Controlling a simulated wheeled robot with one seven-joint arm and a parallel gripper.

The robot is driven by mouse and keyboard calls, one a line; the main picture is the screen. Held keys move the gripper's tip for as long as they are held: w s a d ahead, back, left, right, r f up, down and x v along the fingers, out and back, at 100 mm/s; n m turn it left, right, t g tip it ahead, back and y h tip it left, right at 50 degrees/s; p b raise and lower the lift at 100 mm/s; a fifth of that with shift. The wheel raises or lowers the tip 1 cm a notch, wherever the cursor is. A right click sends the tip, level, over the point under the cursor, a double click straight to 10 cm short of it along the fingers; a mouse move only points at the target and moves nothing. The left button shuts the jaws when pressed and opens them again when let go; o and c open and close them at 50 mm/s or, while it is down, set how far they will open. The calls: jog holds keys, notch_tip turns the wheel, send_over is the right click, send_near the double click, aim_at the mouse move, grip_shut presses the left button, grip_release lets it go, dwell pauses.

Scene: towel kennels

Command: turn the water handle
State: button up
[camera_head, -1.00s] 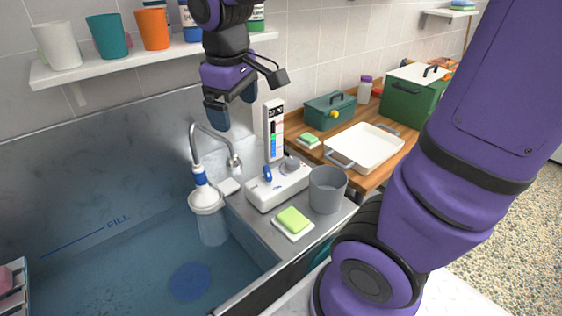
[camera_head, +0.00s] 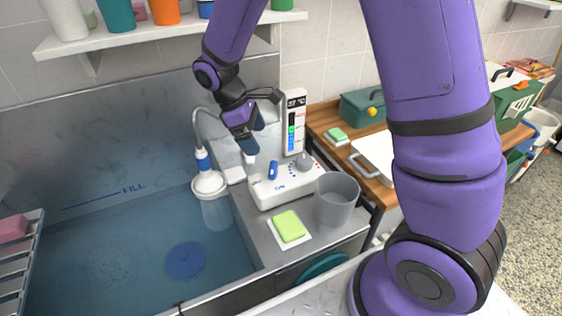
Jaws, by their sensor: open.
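A white control box (camera_head: 293,186) marked "ON" stands on the sink's metal ledge. It carries a small upright blue lever handle (camera_head: 273,169) at its left and a grey round knob (camera_head: 304,161) at its right, ringed with coloured dots. A tall display panel (camera_head: 294,124) with a coloured scale rises behind it. My gripper (camera_head: 250,146) is open and empty, pointing down, above and left of the blue handle and apart from it in the picture.
A grey cup (camera_head: 336,199) and a green sponge on a white dish (camera_head: 289,226) stand close in front of the box. The basin (camera_head: 120,245) holds bluish water. A shelf (camera_head: 140,39) with cups hangs above. My arm hides part of the wooden counter.

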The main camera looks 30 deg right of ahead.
aim_at(273, 167)
jog(key=x, duration=1)
jog(key=shift+s+d+f, duration=0.1)
jog(key=shift+f, duration=0.25)
jog(key=c, duration=0.9)
jog(key=shift+c, duration=0.2)
jog(key=shift+m+g+y, duration=0.4)
jog(key=shift+m, duration=1)
jog(key=shift+m+g+y, duration=0.4)
jog(key=shift+m, duration=1)
jog(key=o, duration=0.9)
